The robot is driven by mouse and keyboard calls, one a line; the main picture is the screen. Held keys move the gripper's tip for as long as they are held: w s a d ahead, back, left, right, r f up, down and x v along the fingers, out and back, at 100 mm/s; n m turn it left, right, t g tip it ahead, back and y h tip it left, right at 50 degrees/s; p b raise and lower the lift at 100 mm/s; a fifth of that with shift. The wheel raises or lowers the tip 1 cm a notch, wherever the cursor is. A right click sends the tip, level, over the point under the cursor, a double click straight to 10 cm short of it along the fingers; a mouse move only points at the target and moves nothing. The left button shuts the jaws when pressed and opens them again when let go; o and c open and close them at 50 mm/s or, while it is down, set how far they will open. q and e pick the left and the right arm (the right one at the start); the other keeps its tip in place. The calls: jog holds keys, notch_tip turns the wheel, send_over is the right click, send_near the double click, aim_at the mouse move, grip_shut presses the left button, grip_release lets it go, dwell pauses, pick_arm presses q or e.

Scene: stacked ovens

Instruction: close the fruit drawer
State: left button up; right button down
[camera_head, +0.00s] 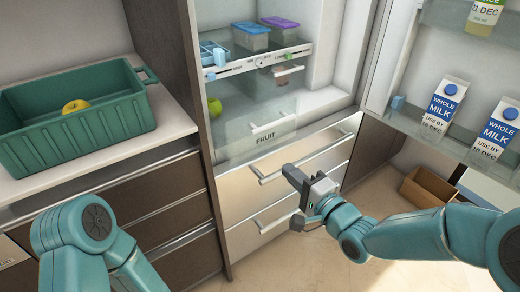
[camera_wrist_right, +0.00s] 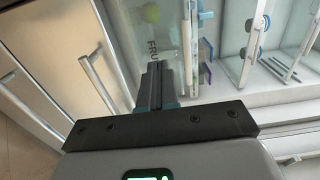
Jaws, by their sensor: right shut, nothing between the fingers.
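The fruit drawer (camera_head: 240,146) is a clear bin low in the open fridge, with the word FRUIT and a pale handle (camera_head: 272,124) on its front. A green apple (camera_head: 215,107) shows inside at the left. I cannot tell exactly how far the drawer stands out. My right gripper (camera_head: 288,172) is shut and empty, in front of and below the drawer front, near the handle of the steel drawer beneath. In the right wrist view its fingers (camera_wrist_right: 155,82) point toward the clear front (camera_wrist_right: 150,35). My left arm shows at the lower left, but its gripper is out of view.
Steel drawers (camera_head: 238,195) with bar handles lie below the fruit drawer. The open fridge door with milk cartons (camera_head: 444,106) is at the right. A cardboard box (camera_head: 424,188) sits on the floor. A green crate (camera_head: 75,142) holding a yellow fruit (camera_head: 75,106) stands on the left counter.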

aim_at(252, 137)
pick_arm(q)
jog(key=shift+s+a+f+b, duration=0.1)
jog(key=shift+a+f+b, duration=0.05)
jog(key=shift+f+b, duration=0.35)
pick_arm(e)
jog(key=x, duration=1.3)
jog(key=shift+w+a, duration=0.25)
jog(key=shift+w, duration=0.05)
